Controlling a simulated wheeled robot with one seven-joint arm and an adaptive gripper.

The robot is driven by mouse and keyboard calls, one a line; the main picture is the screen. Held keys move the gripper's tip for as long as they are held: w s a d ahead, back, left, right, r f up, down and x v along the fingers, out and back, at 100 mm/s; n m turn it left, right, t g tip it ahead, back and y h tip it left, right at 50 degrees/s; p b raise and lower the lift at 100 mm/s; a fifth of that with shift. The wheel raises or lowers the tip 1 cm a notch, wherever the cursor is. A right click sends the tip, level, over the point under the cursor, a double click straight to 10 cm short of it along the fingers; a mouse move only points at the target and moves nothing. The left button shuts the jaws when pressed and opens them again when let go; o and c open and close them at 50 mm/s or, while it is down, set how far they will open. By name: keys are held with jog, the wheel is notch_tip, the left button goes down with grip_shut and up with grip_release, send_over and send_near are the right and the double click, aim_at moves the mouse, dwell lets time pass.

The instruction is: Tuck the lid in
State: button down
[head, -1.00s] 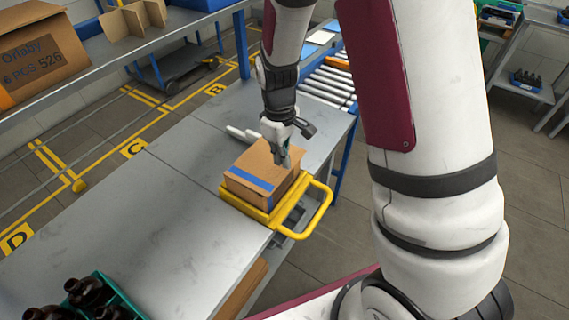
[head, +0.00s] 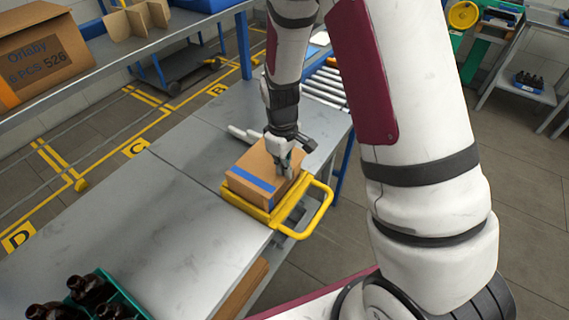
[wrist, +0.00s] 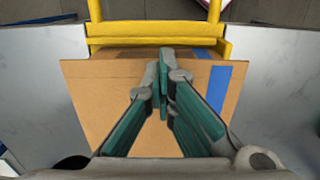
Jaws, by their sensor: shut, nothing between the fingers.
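A brown cardboard box (head: 246,186) with a blue stripe sits in a yellow holder (head: 251,208) at the bench's edge. Its lid (head: 262,161) lies over the top; the wrist view shows the lid panel (wrist: 95,88) with the blue stripe at right. My gripper (head: 285,174) is at the box's top, near the side by the yellow handle. In the wrist view my gripper (wrist: 164,60) is shut and empty, fingertips over the panel near the yellow frame. I cannot tell whether the tips touch the card. The lid's edge under the fingers is partly hidden.
The yellow handle (head: 318,218) juts past the bench edge. A green crate of amber bottles (head: 122,297) stands at the front left. A roller conveyor (head: 326,88) lies behind. The grey bench (head: 130,215) is clear left of the box.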

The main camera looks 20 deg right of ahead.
jog(key=shift+s+d+f, duration=0.1)
jog(key=shift+s+f, duration=0.1)
jog(key=shift+f, duration=0.15)
jog(key=shift+w+r+p, duration=0.1)
jog(key=shift+r+p, duration=0.4)
jog(key=shift+r, duration=0.5)
jog(key=s+r+m+t, duration=0.1)
jog(key=s+r+m, duration=0.15)
jog(key=r, duration=0.95)
jog(key=s+r+m+t, duration=0.1)
jog(key=s+r, duration=0.2)
jog(key=r, duration=0.9)
jog(key=s+d+r+m+t+b, duration=0.1)
jog(key=s+r+m+t, duration=0.2)
jog(key=s, duration=0.8)
jog(key=shift+r+m+t+b, duration=0.35)
jog(key=shift+r+t, duration=0.15)
jog(key=shift+r, duration=0.7)
